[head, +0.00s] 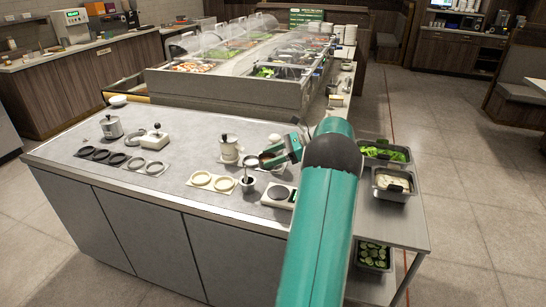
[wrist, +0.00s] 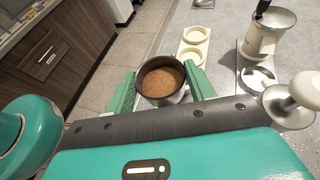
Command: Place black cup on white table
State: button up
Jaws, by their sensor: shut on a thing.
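My gripper (head: 270,158) is shut on a small dark-rimmed cup (wrist: 162,78) filled with brown sauce. In the wrist view the green fingers press on both sides of the cup, which looks roughly upright. In the head view my gripper is above the right part of the pale grey counter (head: 180,190), and the cup is mostly hidden by the fingers. I cannot tell the height of the cup above the surface. No separate table that is plainly white shows; the pale counter top is the nearest match.
Cream double wells (head: 212,181) and a small cup with a utensil (head: 248,184) are close by. A white dispenser (head: 229,150) stands left of my gripper. A white block with a dark disc (head: 280,195) lies nearer me. Black wells (head: 106,156) are farther left. The counter's front-left area is clear.

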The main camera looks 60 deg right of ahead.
jog(key=w+a+f+n+g+y, duration=0.1)
jog(key=w+a+f, duration=0.2)
jog(key=a+f, duration=0.5)
jog(key=w+a+f+n+g, duration=0.1)
jog(key=w+a+f, duration=0.3)
jog(key=a, duration=2.2)
jog(key=w+a+f+n+y, duration=0.1)
jog(key=w+a+f, duration=0.3)
jog(key=a+f, duration=0.8)
jog(key=a, duration=0.6)
jog(key=shift+w+f+g+y, duration=0.25)
jog(key=shift+f+g+y, duration=0.05)
jog(key=shift+g, duration=0.1)
jog(key=shift+w+r, duration=0.1)
